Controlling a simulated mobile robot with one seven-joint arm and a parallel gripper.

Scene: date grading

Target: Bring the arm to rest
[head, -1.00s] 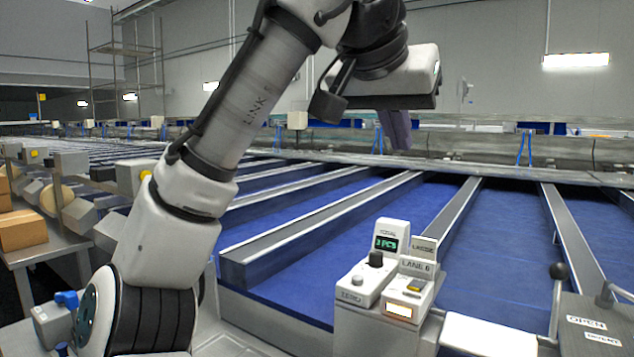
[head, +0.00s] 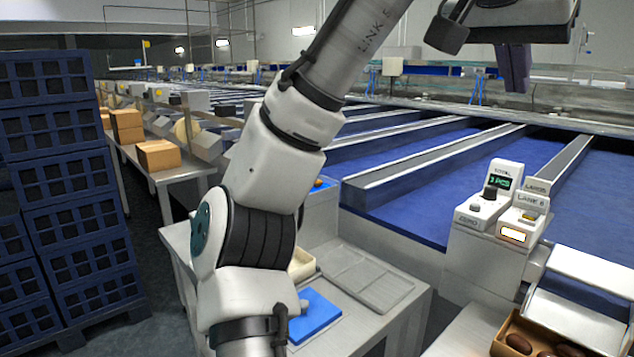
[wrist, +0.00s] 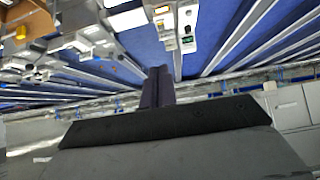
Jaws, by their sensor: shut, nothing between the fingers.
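My gripper (head: 515,68) is at the top right of the head view, raised in front of the blue lanes, its fingers pointing down. In the wrist view the dark fingers (wrist: 158,86) are together, with nothing between them. My arm rises from the lower middle of the head view and leans up to the right. The gripper is in the air and appears clear of the things around it.
A lane unit (head: 497,215) with a small display stands below the gripper. A carton of dates (head: 545,343) is at the bottom right. Stacked blue crates (head: 62,190) stand at the left. A steel table (head: 400,322) with a blue mat (head: 316,316) is beside my arm.

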